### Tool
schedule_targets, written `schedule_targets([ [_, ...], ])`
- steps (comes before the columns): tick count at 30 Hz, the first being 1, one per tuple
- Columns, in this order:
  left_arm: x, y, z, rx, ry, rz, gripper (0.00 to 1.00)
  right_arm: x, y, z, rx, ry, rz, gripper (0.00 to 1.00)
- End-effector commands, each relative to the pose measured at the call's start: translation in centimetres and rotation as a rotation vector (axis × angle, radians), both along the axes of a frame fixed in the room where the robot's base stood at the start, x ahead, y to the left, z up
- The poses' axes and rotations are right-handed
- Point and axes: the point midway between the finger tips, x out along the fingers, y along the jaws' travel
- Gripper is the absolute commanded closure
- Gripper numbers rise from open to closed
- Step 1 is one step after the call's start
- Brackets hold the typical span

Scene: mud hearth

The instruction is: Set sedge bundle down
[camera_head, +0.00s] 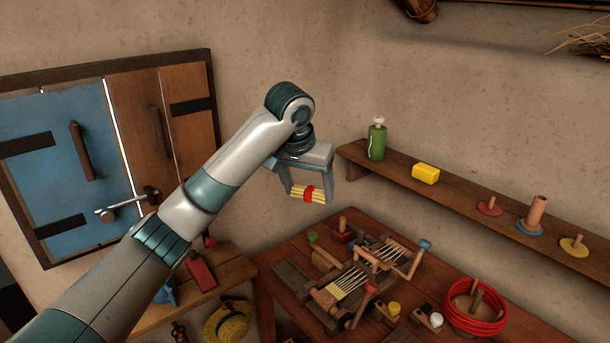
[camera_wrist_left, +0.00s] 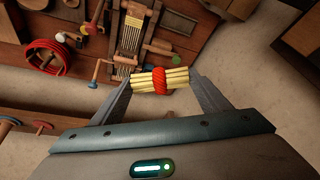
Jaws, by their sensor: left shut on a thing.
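The sedge bundle (camera_head: 300,193) is a short bunch of pale yellow stalks with a red band around its middle. My left gripper (camera_head: 308,196) is shut on it and holds it in the air, above and behind the far left edge of the wooden table (camera_head: 281,249). In the left wrist view, the bundle (camera_wrist_left: 146,83) lies crosswise between the two fingertips of my left gripper (camera_wrist_left: 160,82), with nothing seen touching it from below. My right gripper does not show in either view.
A wooden device with pale slats (camera_head: 349,284) and cranks fills much of the table. A red coil (camera_head: 475,315) stands at its right. A wall shelf (camera_head: 460,202) holds a green bottle (camera_head: 376,141) and a yellow block (camera_head: 425,173). A side bench (camera_head: 225,272) is at left.

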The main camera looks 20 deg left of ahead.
Motion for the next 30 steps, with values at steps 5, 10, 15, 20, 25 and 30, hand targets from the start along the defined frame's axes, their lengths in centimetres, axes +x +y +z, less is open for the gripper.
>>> schedule_targets([
  [5, -5.6, 0.0, -4.9, 0.007, 0.000, 0.022, 0.52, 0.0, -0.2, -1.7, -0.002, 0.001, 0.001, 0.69],
  [10, -11.2, 0.9, -9.5, 0.005, 0.001, 0.064, 0.52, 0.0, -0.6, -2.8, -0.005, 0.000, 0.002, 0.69],
  [15, -15.6, 2.3, -12.8, 0.003, 0.000, 0.109, 0.52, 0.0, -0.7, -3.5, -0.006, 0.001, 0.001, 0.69],
  [20, -17.8, 3.1, -14.3, 0.000, -0.001, 0.136, 0.52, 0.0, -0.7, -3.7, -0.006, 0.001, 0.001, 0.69],
  [25, -18.4, 3.3, -14.6, -0.001, -0.001, 0.144, 0.52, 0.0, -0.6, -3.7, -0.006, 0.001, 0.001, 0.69],
  [30, -18.3, 3.3, -14.5, -0.002, -0.002, 0.144, 0.52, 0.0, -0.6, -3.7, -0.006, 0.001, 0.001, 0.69],
])
